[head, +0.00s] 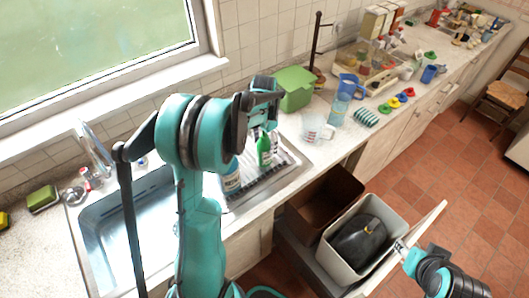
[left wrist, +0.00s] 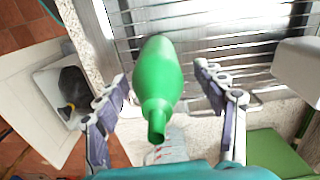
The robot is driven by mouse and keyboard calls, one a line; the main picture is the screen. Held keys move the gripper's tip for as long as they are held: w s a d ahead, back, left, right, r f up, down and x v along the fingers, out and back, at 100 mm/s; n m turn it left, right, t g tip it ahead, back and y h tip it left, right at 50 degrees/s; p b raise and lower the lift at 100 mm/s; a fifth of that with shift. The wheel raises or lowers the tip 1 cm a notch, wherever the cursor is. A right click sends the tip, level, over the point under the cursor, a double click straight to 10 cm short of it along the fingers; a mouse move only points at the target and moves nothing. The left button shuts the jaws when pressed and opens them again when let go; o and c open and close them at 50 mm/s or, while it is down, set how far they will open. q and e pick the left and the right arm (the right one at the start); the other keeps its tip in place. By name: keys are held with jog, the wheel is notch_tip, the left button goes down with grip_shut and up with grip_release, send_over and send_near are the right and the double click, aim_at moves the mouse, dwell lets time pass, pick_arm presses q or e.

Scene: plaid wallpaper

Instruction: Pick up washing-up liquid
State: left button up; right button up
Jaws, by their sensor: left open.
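The washing-up liquid looks to be the green bottle (head: 264,150), upright on the metal draining board right of the sink. My left gripper (head: 268,122) is just above it in the head view, pointing down. In the left wrist view, the bottle (left wrist: 158,75) lies between the two spread fingers of the left gripper (left wrist: 163,78), with visible gaps on both sides. The left gripper is open and empty. My right gripper (head: 404,251) is low at the right, by the open drawer's front; its fingers are too small to read.
A blue-labelled bottle (head: 231,179) stands left of the green one, partly behind my arm. A green box (head: 294,88), a clear measuring jug (head: 315,129) and a blue jug (head: 348,86) stand nearby. An open drawer with a bin (head: 336,243) juts out below the counter.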

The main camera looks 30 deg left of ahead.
pick_arm(q)
jog(key=shift+f, duration=0.7)
jog(key=shift+s, duration=0.1)
jog(key=shift+d, duration=0.1)
jog(key=shift+c, duration=0.6)
jog(key=c, duration=1)
jog(key=shift+r, duration=0.2)
